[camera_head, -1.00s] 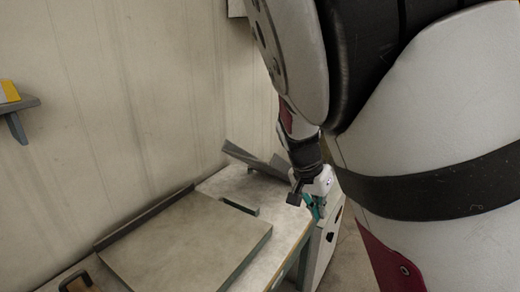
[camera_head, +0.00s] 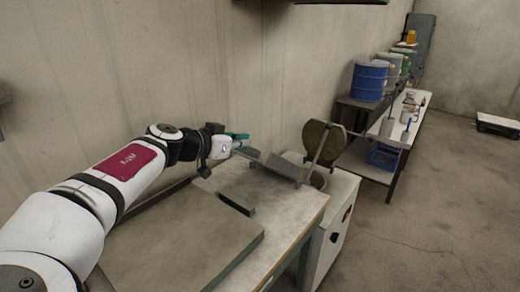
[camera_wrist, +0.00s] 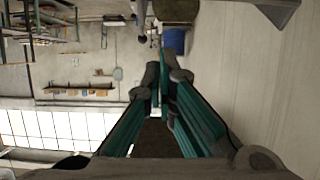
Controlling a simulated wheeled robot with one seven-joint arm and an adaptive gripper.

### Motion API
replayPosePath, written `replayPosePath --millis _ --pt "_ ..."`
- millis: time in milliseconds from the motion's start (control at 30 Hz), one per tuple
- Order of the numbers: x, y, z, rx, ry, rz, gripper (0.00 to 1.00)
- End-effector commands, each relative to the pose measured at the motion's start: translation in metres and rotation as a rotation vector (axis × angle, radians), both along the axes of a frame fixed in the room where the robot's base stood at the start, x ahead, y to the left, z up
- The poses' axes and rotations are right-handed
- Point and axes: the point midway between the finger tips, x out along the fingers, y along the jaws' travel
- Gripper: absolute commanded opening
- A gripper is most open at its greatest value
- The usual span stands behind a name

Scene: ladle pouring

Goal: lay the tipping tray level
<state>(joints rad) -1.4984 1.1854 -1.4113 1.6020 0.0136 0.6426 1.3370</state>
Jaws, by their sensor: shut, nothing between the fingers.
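The tipping tray (camera_head: 288,169) is a grey metal trough at the far right end of the workbench. It looks tilted, its left end raised over the bench and its right part near a round dark lid. My gripper (camera_head: 243,139) is close to the tray's raised left end, a little above it; I cannot tell whether they touch. In the wrist view my gripper's teal fingers (camera_wrist: 163,72) come together at the tips and hold nothing. A grey metal edge, perhaps the tray (camera_wrist: 278,10), shows at that view's top right.
The round dark lid (camera_head: 323,142) stands on a frame above a white cabinet (camera_head: 335,215). A thick grey slab (camera_head: 185,240) covers much of the workbench (camera_head: 285,212). A blue drum (camera_head: 369,81) and a side table stand farther right. The wall is close behind; open floor lies right.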

Motion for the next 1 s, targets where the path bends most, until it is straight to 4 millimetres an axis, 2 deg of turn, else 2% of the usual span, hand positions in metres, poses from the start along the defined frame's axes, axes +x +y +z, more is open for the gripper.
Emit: replayPosePath --millis 167,567,1000 --pt "-0.001 0.007 0.003 -0.006 -0.017 0.011 0.0" --pt "0.007 0.001 -0.001 -0.006 -0.015 0.009 0.0" --pt "0.066 -0.047 -0.028 -0.007 -0.014 0.006 0.0"
